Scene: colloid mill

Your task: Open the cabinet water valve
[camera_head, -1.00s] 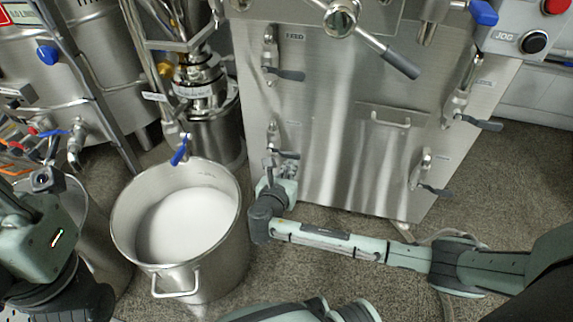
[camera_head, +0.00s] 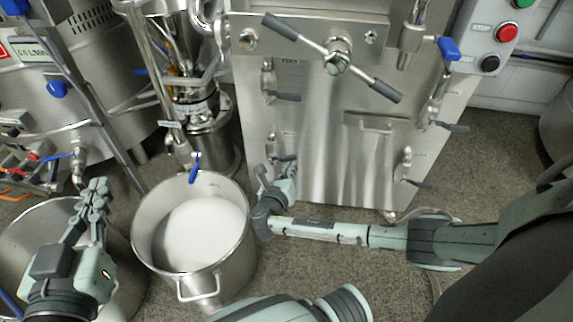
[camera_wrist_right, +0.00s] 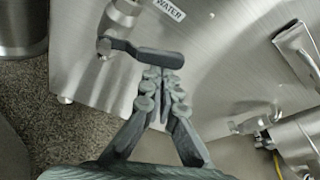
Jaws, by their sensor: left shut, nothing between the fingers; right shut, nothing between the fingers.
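The cabinet water valve, with its dark lever (camera_wrist_right: 155,57) and metal body (camera_wrist_right: 120,20), shows in the right wrist view beside a WATER label (camera_wrist_right: 168,9). The lever lies crosswise in that picture. My right gripper (camera_wrist_right: 161,80) is shut and empty, its fingertips just below the lever's free end; I cannot tell if they touch. In the head view my right gripper (camera_head: 289,168) is at the cabinet's lower left and partly hides this valve.
A steel pot (camera_head: 218,262) with white contents stands left of my right gripper. Another steel pot (camera_head: 28,240) is at the far left. The steel cabinet (camera_head: 340,165) carries other levers, including one at upper left (camera_head: 284,96) and one at lower right (camera_head: 418,184).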

